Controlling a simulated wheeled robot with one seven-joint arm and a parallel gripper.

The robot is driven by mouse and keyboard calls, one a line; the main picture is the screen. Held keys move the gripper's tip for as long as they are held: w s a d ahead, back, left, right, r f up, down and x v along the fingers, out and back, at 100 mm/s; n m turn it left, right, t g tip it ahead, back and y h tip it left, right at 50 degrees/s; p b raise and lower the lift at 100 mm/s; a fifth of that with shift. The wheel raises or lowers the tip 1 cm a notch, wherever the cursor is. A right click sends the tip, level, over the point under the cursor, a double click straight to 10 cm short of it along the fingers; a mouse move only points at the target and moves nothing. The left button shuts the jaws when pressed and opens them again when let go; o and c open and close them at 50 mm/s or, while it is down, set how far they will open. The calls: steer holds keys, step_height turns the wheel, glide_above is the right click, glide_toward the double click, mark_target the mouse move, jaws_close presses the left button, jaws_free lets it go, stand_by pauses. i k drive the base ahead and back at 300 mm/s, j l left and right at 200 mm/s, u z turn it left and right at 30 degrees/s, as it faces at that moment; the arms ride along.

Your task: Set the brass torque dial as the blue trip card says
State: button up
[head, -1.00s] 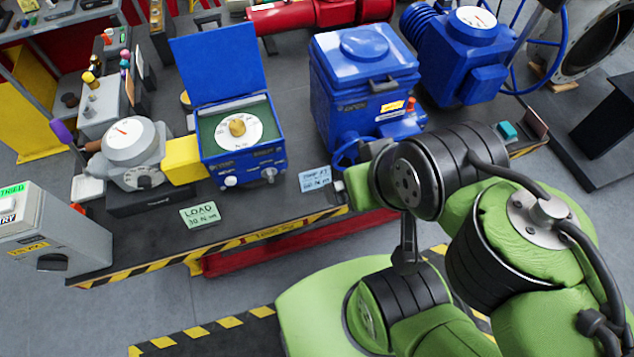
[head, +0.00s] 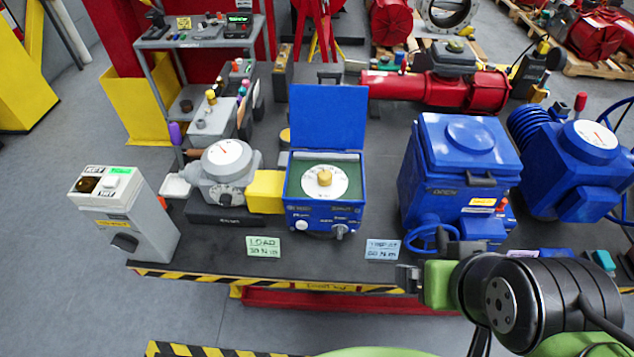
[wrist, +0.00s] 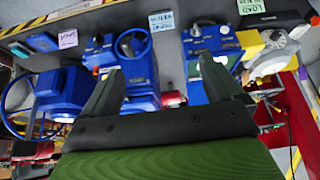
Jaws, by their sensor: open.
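The brass torque dial (head: 324,177) sits on a round white scale inside the open blue box (head: 325,212) on the bench; its setting is too small to read. The box's blue lid (head: 328,116) stands up behind it. The pale blue trip card (head: 383,250) lies at the bench's front edge, right of the box; its figure is too blurred to read. It also shows in the wrist view (wrist: 161,21). My gripper (head: 410,277) is in front of the bench edge, right of the card. In the wrist view my gripper (wrist: 158,85) has its fingers apart with nothing held.
A larger blue actuator with a handwheel (head: 462,165) stands right. A grey switch box (head: 125,217) stands at the far left.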

mark_target(324, 176)
steer(key=j+u, duration=0.25)
steer(key=u, duration=0.15)
steer(key=i+j+u, duration=0.15)
steer(key=u, duration=0.2)
steer(key=i+j+u, duration=0.15)
steer(key=j+u, duration=0.25)
steer(key=l, duration=0.1)
